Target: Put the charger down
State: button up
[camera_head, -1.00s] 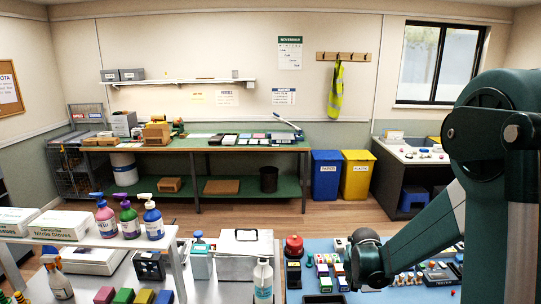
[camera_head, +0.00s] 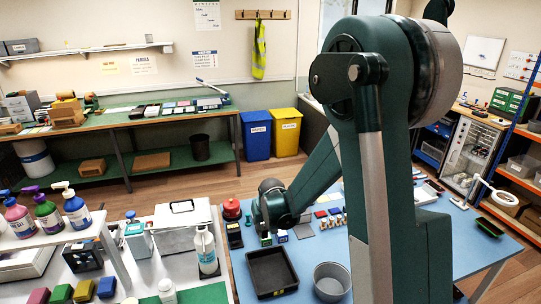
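My arm reaches down and left over the blue table, and its dark lower end (camera_head: 270,208) shows beside the black tray's far edge. The gripper's fingers cannot be made out there, so I cannot tell whether they are open or shut, or on what. No charger can be picked out with certainty in the head view. Small green and blue pieces lie just below the arm's end, too small to name.
A black tray (camera_head: 291,287) and a round grey bin (camera_head: 332,282) stand at the front of the blue table (camera_head: 492,268). A red round object (camera_head: 231,209), a grey case (camera_head: 182,232) and a spray bottle (camera_head: 206,251) stand to the left. Small items lie behind the bin.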

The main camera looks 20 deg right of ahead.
jog(key=s+d+f+m+h+b, duration=0.1)
jog(key=d+m+b, duration=0.3)
jog(key=d, duration=3.8)
jog(key=shift+s+f+m+h+b, duration=0.3)
jog(key=shift+s+f+h+b, duration=0.15)
jog(key=shift+b, duration=0.45)
jog(key=shift+f, duration=0.1)
jog(key=shift+f+b, duration=0.4)
jog(key=shift+f, duration=2.7)
jog(key=shift+f, duration=0.1)
jog(key=shift+f, duration=1.75)
jog(key=shift+f+b, duration=0.1)
jog(key=shift+b, duration=0.25)
